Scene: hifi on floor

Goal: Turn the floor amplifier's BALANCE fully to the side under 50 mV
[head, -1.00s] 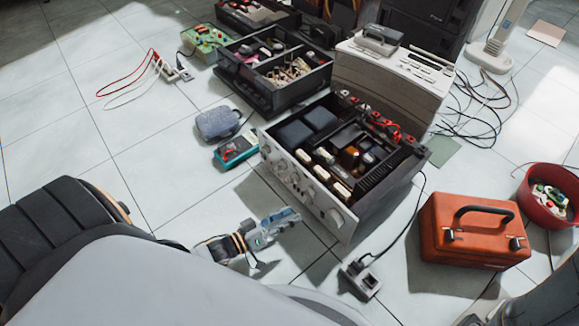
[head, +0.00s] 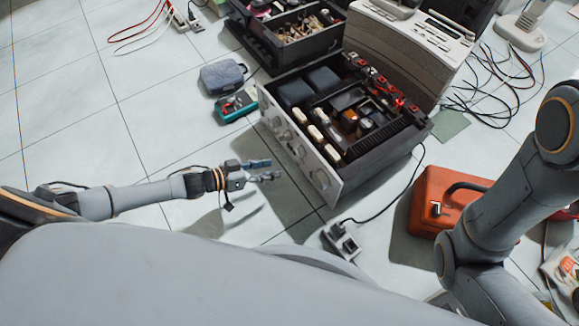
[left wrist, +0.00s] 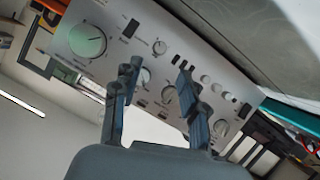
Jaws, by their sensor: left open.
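The floor amplifier (head: 355,110) stands with its lid off and inside parts showing. Its silver front panel (head: 290,150) with knobs faces my left gripper (head: 264,170), which is open and empty just in front of it. In the left wrist view the panel (left wrist: 190,60) lies beyond the open fingers (left wrist: 157,78), with a large knob (left wrist: 88,41) at left and several smaller knobs. Fingers partly cover the middle knobs. I cannot read the labels or tell which knob is BALANCE. A teal meter (head: 236,105) lies beside the amplifier; its reading is illegible. My right gripper is out of view.
A grey case (head: 223,76) lies behind the meter. A red toolbox (head: 432,205) and a socket block with a cable (head: 341,239) lie to the right. A black parts box (head: 285,42) and a beige device (head: 408,45) stand behind.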

